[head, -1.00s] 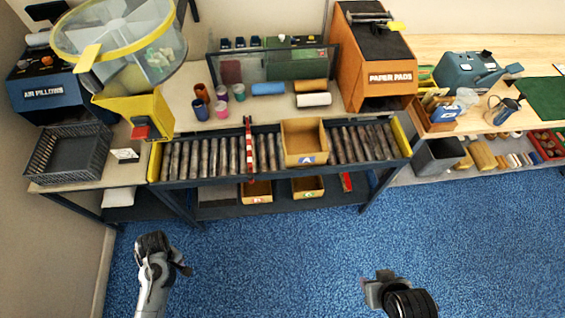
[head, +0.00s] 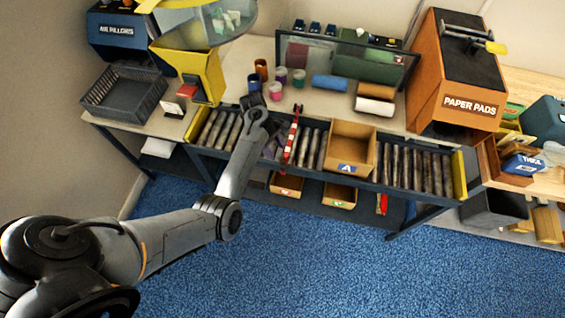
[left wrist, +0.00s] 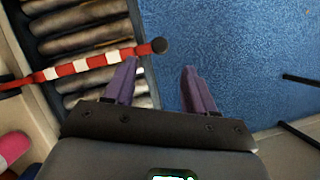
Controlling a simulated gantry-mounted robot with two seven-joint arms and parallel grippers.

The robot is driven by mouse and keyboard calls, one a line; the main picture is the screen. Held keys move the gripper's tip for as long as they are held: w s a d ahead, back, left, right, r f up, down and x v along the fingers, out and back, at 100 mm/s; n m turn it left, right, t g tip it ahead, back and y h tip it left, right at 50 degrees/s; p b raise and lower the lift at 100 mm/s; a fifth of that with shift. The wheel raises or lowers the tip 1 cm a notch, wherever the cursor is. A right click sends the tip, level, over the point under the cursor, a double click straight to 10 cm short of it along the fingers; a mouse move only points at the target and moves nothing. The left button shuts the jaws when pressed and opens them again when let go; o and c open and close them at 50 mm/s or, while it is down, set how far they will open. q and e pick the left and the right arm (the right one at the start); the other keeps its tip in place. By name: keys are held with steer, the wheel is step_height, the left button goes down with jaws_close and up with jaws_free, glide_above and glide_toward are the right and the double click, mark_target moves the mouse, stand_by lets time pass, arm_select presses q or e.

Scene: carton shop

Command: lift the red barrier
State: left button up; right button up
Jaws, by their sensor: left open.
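The red barrier (head: 291,138) is a thin bar with red and white stripes, lying across the roller conveyor. In the left wrist view the barrier (left wrist: 90,65) runs in from the left and ends in a dark round knob just beyond my fingertips. My left gripper (head: 252,102) is over the rollers, a little left of the barrier in the head view. In the left wrist view my left gripper (left wrist: 160,68) is open and empty, its purple fingers apart. The barrier is not between them; contact cannot be told. My right gripper is out of view.
An open carton (head: 350,148) marked A sits on the rollers right of the barrier. The yellow chute (head: 200,78) is at left, the orange paper pads machine (head: 455,80) at right. Blue floor in front is clear.

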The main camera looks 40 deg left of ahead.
mark_target(283, 165)
arm_select(q)
steer(key=x, duration=0.8)
steer(key=shift+d+f, duration=0.1)
steer(key=shift+f, duration=0.1)
steer(key=shift+c, duration=0.4)
jaws_close()
